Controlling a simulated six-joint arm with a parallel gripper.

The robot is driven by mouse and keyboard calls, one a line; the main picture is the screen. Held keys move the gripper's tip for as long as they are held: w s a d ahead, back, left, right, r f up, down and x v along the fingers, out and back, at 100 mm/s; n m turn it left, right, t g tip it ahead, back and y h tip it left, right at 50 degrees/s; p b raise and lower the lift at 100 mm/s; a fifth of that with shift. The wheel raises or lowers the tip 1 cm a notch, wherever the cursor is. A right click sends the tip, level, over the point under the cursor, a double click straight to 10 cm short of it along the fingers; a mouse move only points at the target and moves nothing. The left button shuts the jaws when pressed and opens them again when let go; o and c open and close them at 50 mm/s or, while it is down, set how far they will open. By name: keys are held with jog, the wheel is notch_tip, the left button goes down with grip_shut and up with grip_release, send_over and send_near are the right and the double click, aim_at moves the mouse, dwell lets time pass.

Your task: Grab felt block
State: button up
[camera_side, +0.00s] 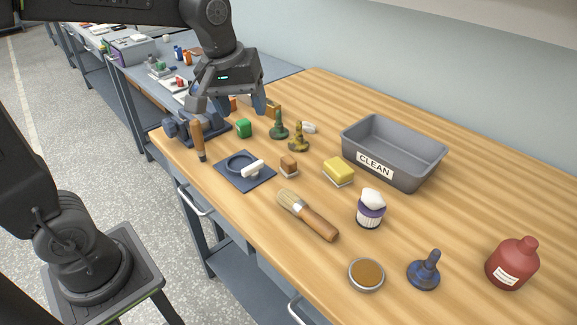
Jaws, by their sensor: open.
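Which one is felt cannot be told for certain from the surface. My gripper (227,104) is open and empty, with its fingers spread above the back left of the bench. It is up and left of the brown block, apart from it.
A blue mat (228,178) with a ring and a white piece lies left of the brown block. A brush (308,214) lies in front. Green and yellow stamp-like pieces (279,127) stand behind. A grey CLEAN bin (418,173) and a red bottle (512,262) are at right.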

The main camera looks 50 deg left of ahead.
jog(key=w+a+f+n+g, duration=0.2)
jog(key=w+f+n, duration=0.25)
jog(key=w, duration=0.55)
jog(key=n+g, duration=0.1)
jog(key=n, duration=0.3)
send_over(289, 159)
notch_tip(289, 159, down, 5)
jog(key=f, duration=0.8)
jog(key=shift+w+f, duration=0.25)
jog(key=shift+w, duration=0.1)
jog(key=shift+s+f, duration=0.2)
jog(key=shift+f, duration=1.1)
jog(key=shift+s+f, duration=0.15)
jog(key=shift+f, duration=1.1)
jog(key=c, duration=0.9)
jog(key=shift+c, duration=0.2)
jog(key=shift+r, duration=0.15)
